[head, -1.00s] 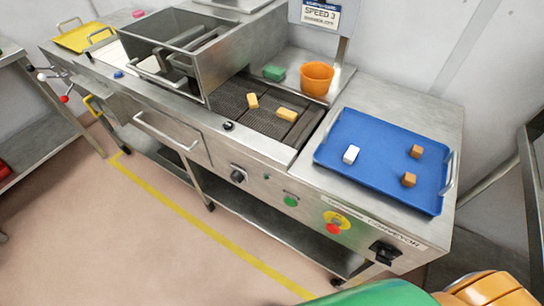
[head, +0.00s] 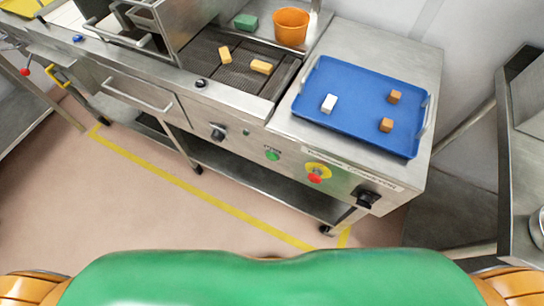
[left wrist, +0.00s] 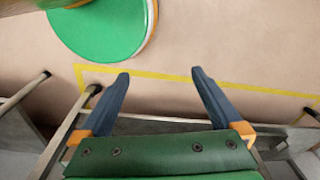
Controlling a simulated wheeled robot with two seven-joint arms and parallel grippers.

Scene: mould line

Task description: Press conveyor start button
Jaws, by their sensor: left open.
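The green start button (head: 272,155) sits on the steel front panel of the conveyor (head: 232,62), below the mesh belt. A red stop button (head: 315,178) on a yellow plate is to its right. My left gripper (left wrist: 160,75) shows in the left wrist view, its two dark blue fingers wide apart and empty, over the floor. Neither gripper shows in the head view, and no button shows in the left wrist view.
A blue tray (head: 352,135) holds a white block and two brown blocks. Yellow blocks (head: 261,67) lie on the belt near an orange bowl (head: 291,26). A black knob (head: 367,196) juts from the panel's right end. The floor (head: 120,215) before the line is clear.

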